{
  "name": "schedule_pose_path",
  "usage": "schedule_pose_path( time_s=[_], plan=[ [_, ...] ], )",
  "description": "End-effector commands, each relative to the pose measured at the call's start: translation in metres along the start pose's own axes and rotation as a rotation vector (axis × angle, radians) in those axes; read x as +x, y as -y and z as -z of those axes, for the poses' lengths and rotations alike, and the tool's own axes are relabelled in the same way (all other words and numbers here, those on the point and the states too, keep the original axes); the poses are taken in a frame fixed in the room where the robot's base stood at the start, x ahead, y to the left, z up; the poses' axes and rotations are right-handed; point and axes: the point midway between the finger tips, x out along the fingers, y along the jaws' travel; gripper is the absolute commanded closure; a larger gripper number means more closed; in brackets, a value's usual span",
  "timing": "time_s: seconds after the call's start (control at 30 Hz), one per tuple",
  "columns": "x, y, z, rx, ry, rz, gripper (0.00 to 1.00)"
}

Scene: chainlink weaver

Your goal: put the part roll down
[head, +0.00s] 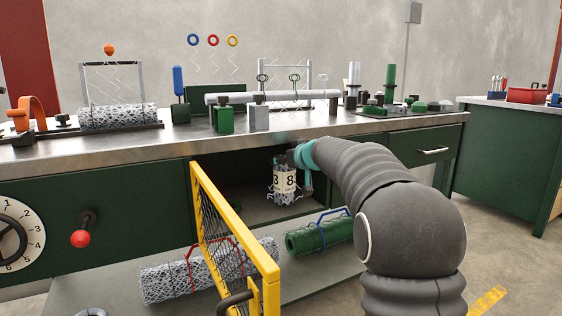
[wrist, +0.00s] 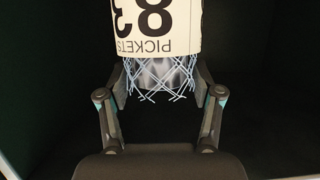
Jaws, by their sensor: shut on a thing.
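The part roll (head: 286,184) is a small upright roll of wire mesh with a cream paper band marked "8" and "3". In the wrist view the band of the part roll (wrist: 155,25) reads "PICKETS", and bent wire ends stick out below it. My gripper (head: 305,160) is shut on the roll, inside the open cupboard under the bench. In the wrist view the fingers of my gripper (wrist: 160,75) stand on both sides of the roll; their tips are partly hidden by it. The roll is near the cupboard floor (head: 250,210); I cannot tell if it touches.
A yellow-framed mesh gate (head: 232,240) stands open at the cupboard's left. A grey mesh roll (head: 190,272) and a green roll (head: 318,235) lie on the low shelf in front. The steel bench top (head: 180,130) with fixtures is above.

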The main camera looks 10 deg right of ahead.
Motion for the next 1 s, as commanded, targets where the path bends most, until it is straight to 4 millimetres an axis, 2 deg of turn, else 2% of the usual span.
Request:
schedule_pose_path(
  time_s=[0.03,0.27,0.8,0.83,0.9,1.0],
  plan=[
    [0.007,-0.005,-0.007,0.01,0.005,-0.01,1.0],
    [0.011,-0.006,-0.009,0.013,0.007,-0.011,1.0],
    [0.027,-0.004,-0.031,0.014,0.022,-0.005,1.0],
    [0.027,-0.003,-0.032,0.014,0.023,-0.003,0.29],
    [0.024,0.0,-0.028,0.012,0.019,0.0,0.11],
    [0.016,0.004,-0.02,0.007,0.009,0.002,0.1]
  ],
)
